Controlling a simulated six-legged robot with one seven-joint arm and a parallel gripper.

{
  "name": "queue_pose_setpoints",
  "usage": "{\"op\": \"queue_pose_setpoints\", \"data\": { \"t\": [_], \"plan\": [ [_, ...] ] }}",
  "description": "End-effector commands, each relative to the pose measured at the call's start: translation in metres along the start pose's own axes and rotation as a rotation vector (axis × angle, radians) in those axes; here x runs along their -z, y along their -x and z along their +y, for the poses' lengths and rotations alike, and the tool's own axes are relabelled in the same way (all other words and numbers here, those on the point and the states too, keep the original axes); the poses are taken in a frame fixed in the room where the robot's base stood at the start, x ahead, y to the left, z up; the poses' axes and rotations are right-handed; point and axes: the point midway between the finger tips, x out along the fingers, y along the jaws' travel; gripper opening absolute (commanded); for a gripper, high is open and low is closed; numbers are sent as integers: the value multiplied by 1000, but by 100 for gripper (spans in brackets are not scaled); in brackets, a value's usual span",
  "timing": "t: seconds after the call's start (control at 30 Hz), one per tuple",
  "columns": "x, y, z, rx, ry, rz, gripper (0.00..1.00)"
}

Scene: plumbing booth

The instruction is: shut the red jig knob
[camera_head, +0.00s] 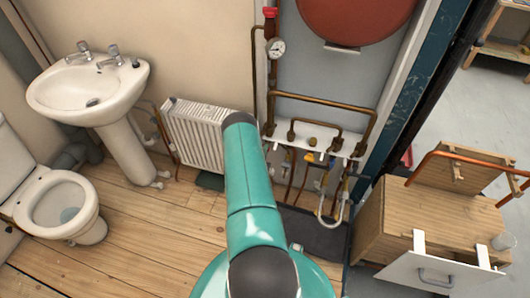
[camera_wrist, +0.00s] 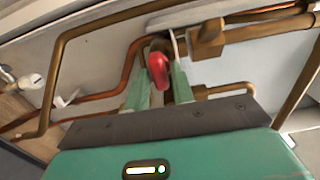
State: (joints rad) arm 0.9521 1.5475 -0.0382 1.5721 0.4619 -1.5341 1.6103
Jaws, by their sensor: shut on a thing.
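The red knob (camera_wrist: 158,70) shows in the wrist view, in front of a brass and copper pipe fitting. My gripper (camera_wrist: 164,62) has its two green fingers on either side of the knob and is shut on it. The fingers hide part of the knob's sides and the pipework behind. In the head view my arm points away toward the wall, and its end and the gripper are hidden. I cannot tell which part of the head view holds this knob.
Copper pipes (camera_wrist: 98,25) run close around the gripper, with a brass fitting (camera_wrist: 207,40) to its right. In the head view a radiator (camera_head: 190,135) stands left of my arm, the boiler pipework (camera_head: 320,99) behind it, and a wooden cabinet (camera_head: 430,215) at right.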

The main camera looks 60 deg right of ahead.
Motion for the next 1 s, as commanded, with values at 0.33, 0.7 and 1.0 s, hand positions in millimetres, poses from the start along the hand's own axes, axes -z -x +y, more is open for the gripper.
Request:
{"op": "queue_pose_setpoints", "data": {
  "t": [0.33, 0.7, 1.0],
  "plan": [
    [-2, 2, 1, -3, -2, -4, 26],
    [-1, 2, 0, -1, 0, -2, 37],
    [-1, 42, 1, -5, 2, -3, 37]
  ]
}}
